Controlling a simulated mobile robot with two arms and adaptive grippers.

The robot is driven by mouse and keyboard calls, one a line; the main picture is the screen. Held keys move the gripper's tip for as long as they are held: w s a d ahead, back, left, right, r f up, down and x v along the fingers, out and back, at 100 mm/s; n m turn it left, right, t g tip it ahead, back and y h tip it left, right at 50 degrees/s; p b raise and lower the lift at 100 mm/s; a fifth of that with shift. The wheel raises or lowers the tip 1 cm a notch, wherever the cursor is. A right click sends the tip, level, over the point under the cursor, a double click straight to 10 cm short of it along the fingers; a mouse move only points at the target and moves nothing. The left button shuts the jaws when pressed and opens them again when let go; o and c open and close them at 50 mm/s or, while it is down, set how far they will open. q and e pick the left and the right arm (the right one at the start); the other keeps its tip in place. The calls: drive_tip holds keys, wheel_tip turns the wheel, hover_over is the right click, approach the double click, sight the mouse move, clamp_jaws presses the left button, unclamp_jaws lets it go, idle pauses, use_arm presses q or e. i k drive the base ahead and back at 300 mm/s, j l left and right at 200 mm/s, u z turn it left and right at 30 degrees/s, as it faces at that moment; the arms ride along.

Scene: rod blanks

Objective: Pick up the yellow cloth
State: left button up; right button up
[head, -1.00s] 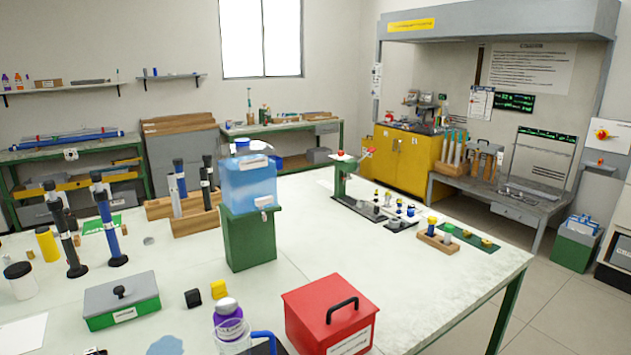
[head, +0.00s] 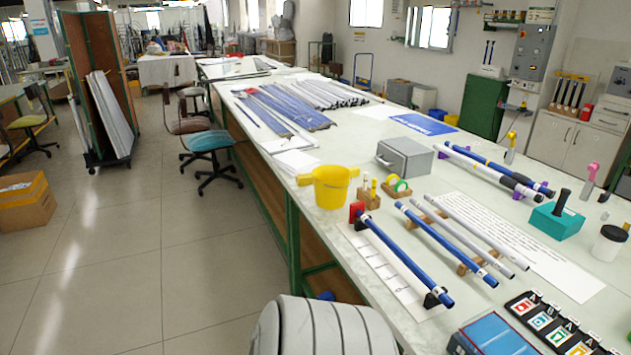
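I cannot make out a yellow cloth in the head view. The clearest yellow thing on the long table (head: 405,313) is a bucket-like container (head: 331,188) with side handles, standing at the table's left edge; no cloth shows on it. Neither of my grippers is in view.
Blue and grey rods (head: 447,243) lie on the table right of the bucket. A grey metal box (head: 404,158) and a teal block (head: 556,221) stand farther right. A teal chair (head: 208,140) stands left of the table. The floor (head: 165,260) at left is open.

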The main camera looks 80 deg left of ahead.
sight(302, 179)
drive_tip(key=u, duration=2.85)
drive_tip(key=z, duration=1.85)
drive_tip(key=u, duration=1.85)
drive_tip(key=i+j, duration=0.25)
drive_tip(key=i, duration=0.15)
drive_tip(key=i+j, duration=0.2)
drive_tip(key=i, duration=0.2)
drive_tip(key=i+j, duration=0.25)
drive_tip(key=i, duration=0.15)
